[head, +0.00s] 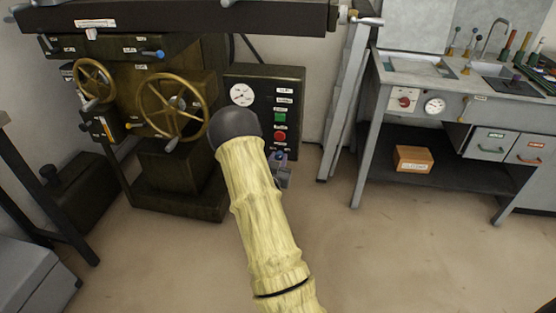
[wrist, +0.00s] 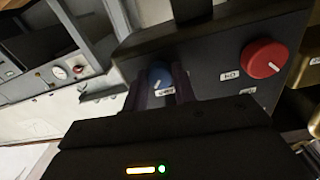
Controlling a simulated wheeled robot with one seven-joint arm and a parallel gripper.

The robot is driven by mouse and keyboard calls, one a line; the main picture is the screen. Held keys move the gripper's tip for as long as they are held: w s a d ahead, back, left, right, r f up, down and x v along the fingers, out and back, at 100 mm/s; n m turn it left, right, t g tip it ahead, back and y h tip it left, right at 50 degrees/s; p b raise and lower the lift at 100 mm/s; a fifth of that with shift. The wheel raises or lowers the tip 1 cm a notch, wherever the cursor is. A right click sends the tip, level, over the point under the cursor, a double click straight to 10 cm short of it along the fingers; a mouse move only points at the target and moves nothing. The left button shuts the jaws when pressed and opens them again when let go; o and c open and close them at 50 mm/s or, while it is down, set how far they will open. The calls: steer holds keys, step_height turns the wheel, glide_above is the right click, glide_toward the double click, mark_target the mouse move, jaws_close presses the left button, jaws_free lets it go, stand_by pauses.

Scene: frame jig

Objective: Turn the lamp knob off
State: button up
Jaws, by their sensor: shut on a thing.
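A round blue knob (wrist: 160,77) with a pale pointer mark sits on the dark panel in the wrist view. My gripper (wrist: 161,88) has its two dark fingers on either side of this knob, shut on it. A small label lies just below the knob between the fingers; I cannot read it. A larger red knob (wrist: 264,59) with a white line is to the right, apart from the fingers. No legible label shows which knob is the lamp's.
The control box carries a white gauge (head: 242,95), a green button (head: 281,116) and a red button (head: 280,135). Left of it are brass handwheels (head: 172,107). At right stands a grey workbench (head: 418,67) with a cardboard box (head: 413,159) beneath. The floor in front is clear.

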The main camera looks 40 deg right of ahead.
steer(key=n, duration=0.4)
steer(key=shift+p, duration=0.35)
steer(key=n+p, duration=0.1)
steer(key=n, duration=0.4)
steer(key=shift+a, duration=0.1)
steer(key=n+p, duration=0.1)
steer(key=n, duration=0.2)
steer(key=shift+n, duration=0.4)
steer(key=shift+f+n+t+p, duration=0.1)
steer(key=shift+n+t+p, duration=0.3)
steer(key=shift+n, duration=2)
steer(key=o, duration=1)
steer(key=r+p+v, duration=0.1)
steer(key=p+v, duration=0.1)
steer(key=v, duration=1.5)
steer(key=shift+f, duration=0.4)
